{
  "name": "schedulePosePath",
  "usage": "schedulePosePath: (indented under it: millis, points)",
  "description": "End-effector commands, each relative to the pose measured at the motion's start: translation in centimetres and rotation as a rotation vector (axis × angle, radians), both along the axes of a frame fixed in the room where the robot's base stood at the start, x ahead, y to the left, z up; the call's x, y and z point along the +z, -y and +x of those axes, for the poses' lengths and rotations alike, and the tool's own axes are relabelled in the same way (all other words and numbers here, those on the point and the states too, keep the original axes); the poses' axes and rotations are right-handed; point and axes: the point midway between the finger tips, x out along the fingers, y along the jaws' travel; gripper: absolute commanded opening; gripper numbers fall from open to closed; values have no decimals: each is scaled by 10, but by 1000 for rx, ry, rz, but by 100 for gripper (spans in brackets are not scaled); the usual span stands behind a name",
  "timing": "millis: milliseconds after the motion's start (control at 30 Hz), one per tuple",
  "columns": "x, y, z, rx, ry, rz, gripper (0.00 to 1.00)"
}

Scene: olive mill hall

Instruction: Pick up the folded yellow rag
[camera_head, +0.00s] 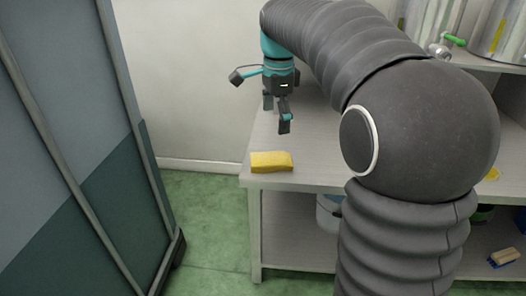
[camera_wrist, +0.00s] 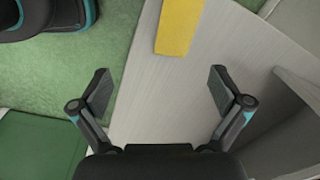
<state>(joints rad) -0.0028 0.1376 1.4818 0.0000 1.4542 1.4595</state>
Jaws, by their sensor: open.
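The folded yellow rag (camera_head: 271,162) lies flat near the front left corner of the pale table top (camera_head: 310,180) in the head view. In the wrist view the rag (camera_wrist: 179,26) shows at the top, partly cut off by the picture's edge. My gripper (camera_head: 276,116) hangs above the table, behind the rag, with its fingers pointing down. In the wrist view my gripper (camera_wrist: 160,88) is open and empty, its two fingers wide apart. The rag lies beyond the fingertips and is not between them.
A grey and dark green panel (camera_head: 75,180) stands at the left, with green floor (camera_head: 205,230) between it and the table. Metal vessels (camera_head: 500,35) stand at the back right. A bucket (camera_head: 328,213) and a brush (camera_head: 503,257) are on the lower shelf. My arm hides much of the table's right side.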

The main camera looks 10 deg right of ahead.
Motion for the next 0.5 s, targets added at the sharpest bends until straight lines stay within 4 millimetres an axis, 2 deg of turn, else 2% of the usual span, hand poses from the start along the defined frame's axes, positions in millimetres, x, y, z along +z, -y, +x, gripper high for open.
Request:
schedulePosePath:
  millis: [33,200,367,500]
  points:
    - [-3,0,13,-56,-18,4,100]
    - [-8,0,36,-198,-57,8,100]
    - [-17,0,42,-244,-69,8,100]
    - [-39,0,41,-246,-72,7,100]
